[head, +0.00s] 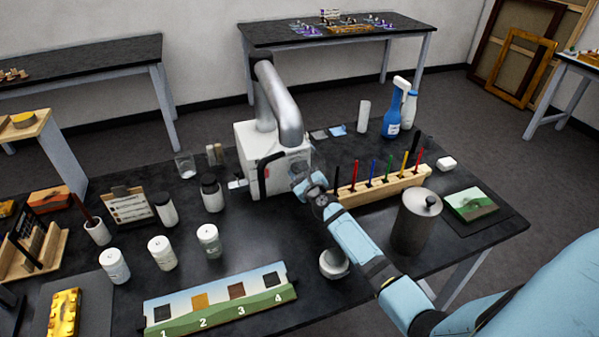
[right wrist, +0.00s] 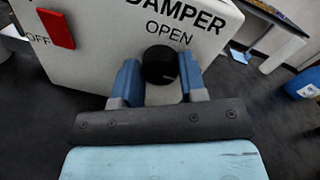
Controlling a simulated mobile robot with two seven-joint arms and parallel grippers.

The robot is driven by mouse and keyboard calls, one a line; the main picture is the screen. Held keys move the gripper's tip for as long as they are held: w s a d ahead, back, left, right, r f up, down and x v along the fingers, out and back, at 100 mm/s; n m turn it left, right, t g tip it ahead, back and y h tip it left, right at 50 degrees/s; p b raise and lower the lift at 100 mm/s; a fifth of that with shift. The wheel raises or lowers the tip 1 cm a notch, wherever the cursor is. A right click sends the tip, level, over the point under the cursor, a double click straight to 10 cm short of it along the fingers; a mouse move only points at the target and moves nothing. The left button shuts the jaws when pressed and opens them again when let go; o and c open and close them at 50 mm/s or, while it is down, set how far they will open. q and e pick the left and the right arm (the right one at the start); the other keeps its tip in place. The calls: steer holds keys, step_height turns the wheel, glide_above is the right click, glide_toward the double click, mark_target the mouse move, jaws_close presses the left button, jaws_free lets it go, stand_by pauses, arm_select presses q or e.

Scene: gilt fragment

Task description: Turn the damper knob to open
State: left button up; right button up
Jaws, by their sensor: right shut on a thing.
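The white extractor box (head: 248,150) with a thick silver duct stands on the black table in the head view. In the right wrist view its face (right wrist: 95,50) reads DAMPER above OPEN. The round black damper knob (right wrist: 160,65) sits just below the word OPEN. My right gripper (right wrist: 160,75) has a blue finger on either side of the knob and is shut on it. In the head view my right gripper (head: 308,186) is at the box's right side and the knob is hidden there. No pointer mark on the knob can be made out. My left gripper is not in view.
A wooden rack (head: 385,187) of coloured tools and a grey lidded canister (head: 416,222) stand near my right arm. Several jars and a numbered strip (head: 220,302) occupy the left and front.

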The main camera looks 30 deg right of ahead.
steer(key=shift+n, duration=0.3)
steer(key=n+p, duration=0.4)
steer(key=n, duration=0.4)
steer(key=n+g+h+p, duration=0.1)
steer(key=n+p, duration=0.3)
steer(key=n, duration=0.3)
steer(key=shift+a+n, duration=0.2)
steer(key=shift+n, duration=0.2)
steer(key=shift+f, duration=0.1)
steer(key=o, duration=0.9)
steer(key=shift+h, duration=0.3)
